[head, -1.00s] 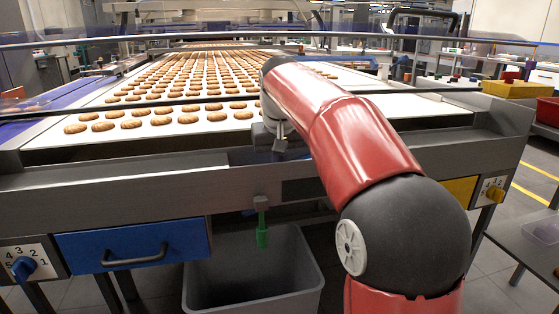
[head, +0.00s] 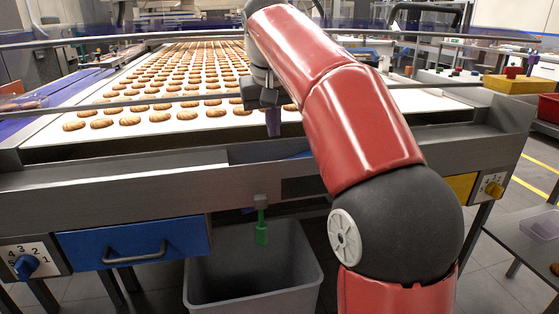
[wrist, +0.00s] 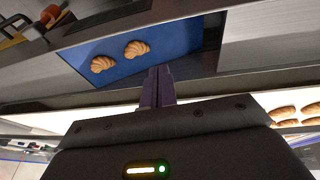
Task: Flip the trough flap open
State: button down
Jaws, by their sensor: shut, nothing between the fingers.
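My gripper (head: 273,134) points down above the trough (head: 125,172) along the front of the biscuit table. Its purple fingers are shut and empty; they also show in the wrist view (wrist: 158,88). In the wrist view, two pastries (wrist: 122,57) lie on a blue surface (wrist: 175,42) beyond the fingertips. A flat grey metal plate (wrist: 265,38) borders this blue surface on the right. It may be the trough flap, but I cannot tell for sure. A green-handled lever (head: 261,232) hangs below the trough's front face.
Many biscuits (head: 130,121) lie in rows on the white belt (head: 50,140) behind the trough. A horizontal rail (head: 120,104) crosses above the belt. A grey bin (head: 250,301) stands below. A blue drawer (head: 133,243) and knobs sit on the front.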

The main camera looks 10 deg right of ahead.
jog(key=x, duration=0.3)
jog(key=b+x, duration=0.1)
jog(key=x, duration=0.3)
jog(key=s+b+x, duration=0.1)
jog(key=x, duration=0.3)
jog(key=shift+d+f, duration=0.15)
jog(key=shift+d, duration=0.15)
jog(key=shift+w+d+f, duration=0.1)
jog(key=shift+f, duration=0.35)
notch_tip(320, 180, down, 3)
jog(key=shift+d+r+b, duration=0.1)
jog(key=shift+d+b, duration=0.1)
jog(key=shift+b, duration=0.7)
jog(key=shift+r, duration=0.1)
